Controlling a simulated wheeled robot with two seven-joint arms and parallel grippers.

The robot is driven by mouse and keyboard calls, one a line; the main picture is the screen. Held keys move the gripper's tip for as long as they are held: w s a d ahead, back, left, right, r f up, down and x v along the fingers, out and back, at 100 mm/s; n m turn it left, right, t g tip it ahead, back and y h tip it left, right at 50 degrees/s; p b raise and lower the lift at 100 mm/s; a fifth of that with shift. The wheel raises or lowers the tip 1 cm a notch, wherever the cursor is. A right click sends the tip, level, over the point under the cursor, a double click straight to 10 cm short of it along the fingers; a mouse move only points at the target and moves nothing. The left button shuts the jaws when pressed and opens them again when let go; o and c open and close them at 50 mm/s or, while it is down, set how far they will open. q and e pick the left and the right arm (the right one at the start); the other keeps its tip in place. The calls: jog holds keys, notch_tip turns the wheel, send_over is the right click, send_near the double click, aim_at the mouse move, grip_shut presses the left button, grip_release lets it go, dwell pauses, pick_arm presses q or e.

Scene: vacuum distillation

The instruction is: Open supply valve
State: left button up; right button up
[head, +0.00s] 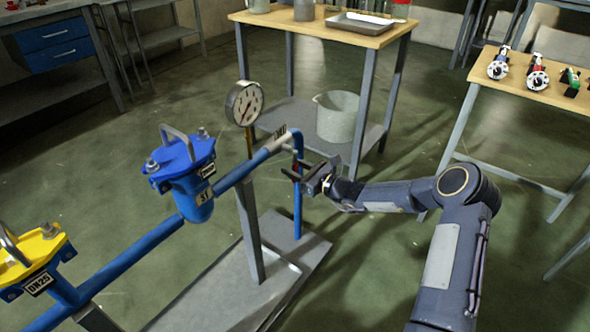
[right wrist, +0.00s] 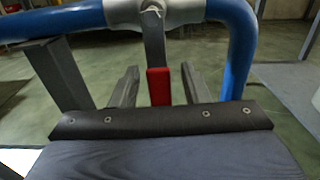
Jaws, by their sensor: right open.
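The supply valve is on the blue pipe (head: 297,205) near its bend. Its grey metal body (right wrist: 180,10) and hanging lever with a red grip (right wrist: 159,86) show in the right wrist view. My right gripper (head: 299,174) is beside the valve, below the pipe bend. In the right wrist view its two fingers (right wrist: 160,88) stand apart, one on each side of the red grip, with gaps on both sides. In the head view the gripper partly hides the lever. My left gripper is not in view.
A round pressure gauge (head: 244,103) stands on the pipe left of the valve. A blue filter housing (head: 188,170) and a yellow-topped one (head: 33,252) sit further left. A wooden-topped table (head: 300,28) with a white bucket (head: 337,117) below stands behind. Another table (head: 520,88) is right.

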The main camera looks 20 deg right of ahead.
grip_shut()
